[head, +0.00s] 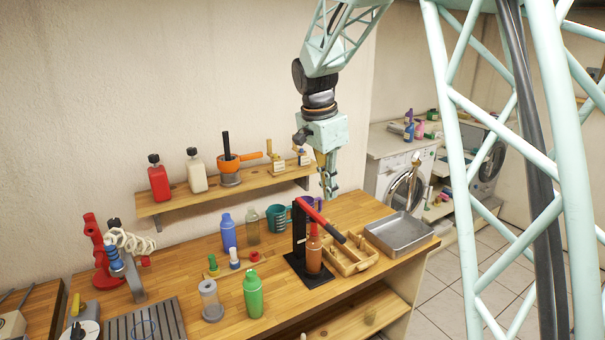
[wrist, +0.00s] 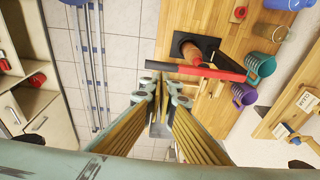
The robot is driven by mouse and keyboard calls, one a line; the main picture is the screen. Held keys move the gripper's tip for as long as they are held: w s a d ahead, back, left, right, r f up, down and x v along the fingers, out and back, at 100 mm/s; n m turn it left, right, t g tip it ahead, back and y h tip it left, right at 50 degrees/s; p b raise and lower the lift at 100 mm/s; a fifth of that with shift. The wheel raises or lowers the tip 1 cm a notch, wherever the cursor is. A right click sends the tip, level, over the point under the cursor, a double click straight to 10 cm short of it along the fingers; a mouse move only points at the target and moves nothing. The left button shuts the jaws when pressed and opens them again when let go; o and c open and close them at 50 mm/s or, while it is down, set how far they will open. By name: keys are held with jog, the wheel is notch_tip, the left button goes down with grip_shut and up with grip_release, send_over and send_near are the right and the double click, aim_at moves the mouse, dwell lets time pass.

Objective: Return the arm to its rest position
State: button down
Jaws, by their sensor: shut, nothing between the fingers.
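My gripper (head: 329,190) hangs from my arm above the back right part of the wooden workbench, pointing down. Its fingers are together with nothing between them. In the wrist view my gripper (wrist: 160,92) shows its fingertips beside the red lever (wrist: 205,73) of a black press. In the head view the press (head: 300,235) stands on the bench below and left of my gripper, with a brown bottle (head: 314,254) in it. A gap shows between my fingertips and the bench top.
A metal tray (head: 400,236) and a wooden crate (head: 350,262) stand on the bench's right. A teal mug (head: 277,218) and purple mug (wrist: 243,97) are close by. Blue and green bottles (head: 252,295) stand further left. A wall shelf (head: 215,196) holds bottles and an orange-handled pan.

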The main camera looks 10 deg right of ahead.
jog(key=s+d+r+n+t+y+b, duration=0.1)
jog(key=s+r+n+b, duration=0.25)
jog(key=s, duration=0.85)
jog(key=s+d+r+n+b, duration=0.2)
jog(key=s+n+b, duration=0.15)
jog(key=s, duration=0.95)
jog(key=s+f+n+b, duration=0.3)
jog(key=s+f, duration=0.2)
jog(key=s, duration=0.8)
jog(key=s+f+n+t+y+b, duration=0.1)
jog(key=s+f+n+b, duration=0.2)
jog(key=s, duration=1)
notch_tip(320, 180, down, 2)
jog(key=shift+f+t+b, duration=0.15)
jog(key=shift+t+b, duration=0.15)
jog(key=shift+b, duration=0.35)
jog(key=c, duration=3.3)
grip_release()
jog(key=shift+w, duration=0.1)
jog(key=shift+c, duration=0.2)
